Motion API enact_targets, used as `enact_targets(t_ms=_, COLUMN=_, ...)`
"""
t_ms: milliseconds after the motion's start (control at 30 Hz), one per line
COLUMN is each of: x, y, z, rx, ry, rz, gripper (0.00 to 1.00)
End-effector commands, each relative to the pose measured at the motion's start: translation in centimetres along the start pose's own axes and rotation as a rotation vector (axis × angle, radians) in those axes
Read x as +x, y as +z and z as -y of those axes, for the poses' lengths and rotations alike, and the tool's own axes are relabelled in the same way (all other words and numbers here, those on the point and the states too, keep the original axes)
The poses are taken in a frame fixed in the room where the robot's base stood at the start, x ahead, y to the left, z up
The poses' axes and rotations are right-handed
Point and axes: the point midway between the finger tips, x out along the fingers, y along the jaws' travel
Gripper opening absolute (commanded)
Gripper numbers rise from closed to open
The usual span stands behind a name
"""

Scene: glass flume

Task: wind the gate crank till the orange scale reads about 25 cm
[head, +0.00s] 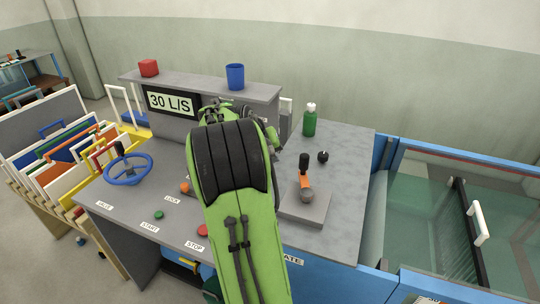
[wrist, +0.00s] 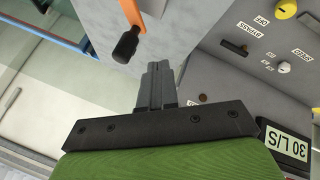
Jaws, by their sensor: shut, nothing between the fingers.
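The gate crank has an orange arm (head: 305,181) with a black handle (head: 304,160), on a grey block (head: 306,207) at the right of the console. In the wrist view the black handle (wrist: 127,42) and part of the orange arm (wrist: 131,10) show at upper left. My gripper (wrist: 157,68) is shut and empty; its fingertips are just right of and below the handle in that view, apart from it. In the head view my arm hides the gripper. No reading of the orange scale can be made out.
A blue handwheel (head: 128,170) and green and red buttons are on the left of the console. A green bottle (head: 310,122), a blue cup (head: 235,77) and a red block (head: 148,68) stand towards the back. The glass flume (head: 420,210) is at the right. A "30 L/S" display (head: 171,103) faces front.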

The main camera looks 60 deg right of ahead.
Motion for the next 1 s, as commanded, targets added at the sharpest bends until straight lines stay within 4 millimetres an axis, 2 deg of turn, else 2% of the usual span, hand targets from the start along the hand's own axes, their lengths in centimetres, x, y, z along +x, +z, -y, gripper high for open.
enact_targets(t_ms=33, x=1.3, y=0.2, z=-0.1, rx=0.001, ry=0.001, rz=0.005, gripper=0.0)
enact_targets(t_ms=267, x=6.3, y=0.1, z=0.0, rx=0.001, ry=-0.001, rz=0.004, gripper=0.0)
enact_targets(t_ms=400, x=7.1, y=0.0, z=-2.5, rx=0.004, ry=0.0, rz=0.001, gripper=0.0)
enact_targets(t_ms=500, x=7.6, y=0.0, z=-3.2, rx=0.001, ry=-0.002, rz=-0.001, gripper=0.0)
enact_targets(t_ms=867, x=7.8, y=0.0, z=-3.5, rx=-0.001, ry=-0.002, rz=-0.002, gripper=0.0)
enact_targets(t_ms=1000, x=8.3, y=-0.1, z=-4.3, rx=0.039, ry=0.021, rz=0.022, gripper=0.0)
